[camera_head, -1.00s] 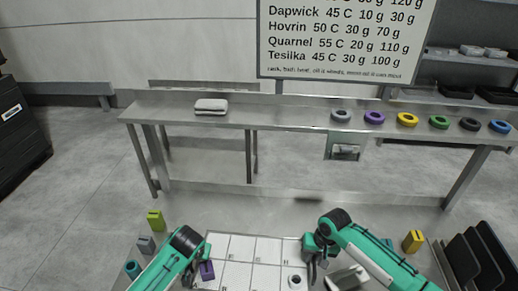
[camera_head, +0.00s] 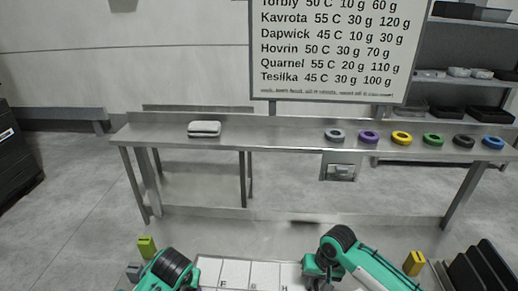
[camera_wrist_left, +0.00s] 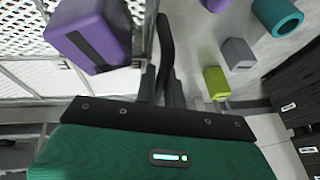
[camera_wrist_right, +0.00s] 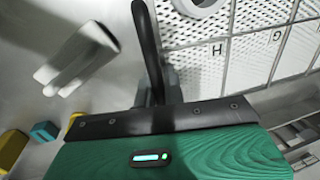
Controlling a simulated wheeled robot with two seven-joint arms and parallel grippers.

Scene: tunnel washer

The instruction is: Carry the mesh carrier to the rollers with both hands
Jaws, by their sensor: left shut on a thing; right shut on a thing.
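The mesh carrier (camera_head: 238,274) is a white perforated tray divided into lettered cells, cut off at the bottom of the head view. It also shows in the left wrist view (camera_wrist_left: 110,80) and the right wrist view (camera_wrist_right: 195,72). My right gripper (camera_head: 318,273) is shut on its right edge; its dark fingers (camera_wrist_right: 152,60) show in the right wrist view. My left gripper (camera_wrist_left: 165,65) is shut on the left edge, with a purple block (camera_wrist_left: 88,40) close by in the carrier. In the head view the left fingertips are hidden. I cannot clearly identify rollers.
A long steel bench (camera_head: 280,135) stands ahead, holding a pale folded bundle (camera_head: 204,128) and several coloured rings (camera_head: 402,138). A sign (camera_head: 335,50) stands behind. Yellow-green (camera_head: 146,247) and yellow (camera_head: 414,263) blocks flank my arms. Dark panels (camera_head: 480,270) stand at lower right.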

